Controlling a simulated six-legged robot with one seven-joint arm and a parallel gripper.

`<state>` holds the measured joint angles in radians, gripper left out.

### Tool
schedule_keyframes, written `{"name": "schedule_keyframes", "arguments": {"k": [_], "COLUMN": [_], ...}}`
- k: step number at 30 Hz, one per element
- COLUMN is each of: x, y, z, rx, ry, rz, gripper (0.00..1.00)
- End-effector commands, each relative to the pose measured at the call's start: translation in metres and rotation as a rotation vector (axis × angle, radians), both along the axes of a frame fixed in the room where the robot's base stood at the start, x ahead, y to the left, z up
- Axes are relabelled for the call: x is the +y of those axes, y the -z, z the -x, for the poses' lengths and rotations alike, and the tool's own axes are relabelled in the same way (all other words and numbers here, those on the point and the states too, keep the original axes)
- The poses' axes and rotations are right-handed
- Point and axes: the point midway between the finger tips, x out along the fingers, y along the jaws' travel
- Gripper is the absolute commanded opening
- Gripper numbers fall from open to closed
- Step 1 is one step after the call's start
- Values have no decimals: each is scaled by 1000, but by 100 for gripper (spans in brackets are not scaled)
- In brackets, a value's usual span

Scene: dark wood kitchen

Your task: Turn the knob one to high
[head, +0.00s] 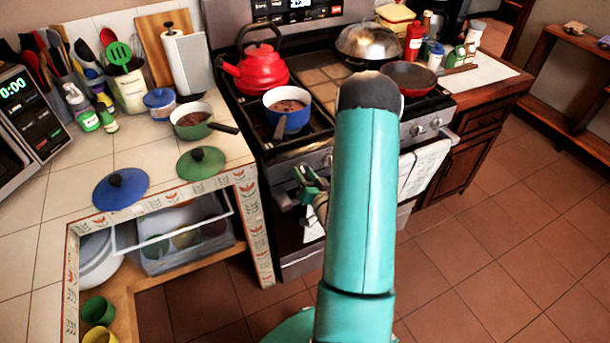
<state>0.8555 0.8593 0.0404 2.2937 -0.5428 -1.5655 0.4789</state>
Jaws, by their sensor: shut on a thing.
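The stove (290,150) stands in the middle of the head view, with a row of knobs along its front panel. Two silver knobs (417,130) show at the right end of the panel. My gripper (304,176) is at the left part of the panel, partly behind my teal arm. It is shut on a knob there, which its fingers mostly hide. The knob's angle and markings cannot be made out. My arm also covers the middle of the panel.
On the stove are a red kettle (260,70), a blue pot (288,117), a domed silver pan (368,42) and a dark red pan (410,75). Towels (424,168) hang on the oven front. A tiled counter (150,150) stands left; open floor lies right.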

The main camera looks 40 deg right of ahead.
Motion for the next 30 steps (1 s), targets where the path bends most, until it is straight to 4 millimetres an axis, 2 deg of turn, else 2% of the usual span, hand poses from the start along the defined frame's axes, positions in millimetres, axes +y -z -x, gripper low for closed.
{"name": "schedule_keyframes", "arguments": {"k": [15,30], "x": [1,0], "y": [1,2], "z": [1,2], "rx": [116,149], "ry": [-2,-1], "rz": [380,489], "gripper": [18,18]}}
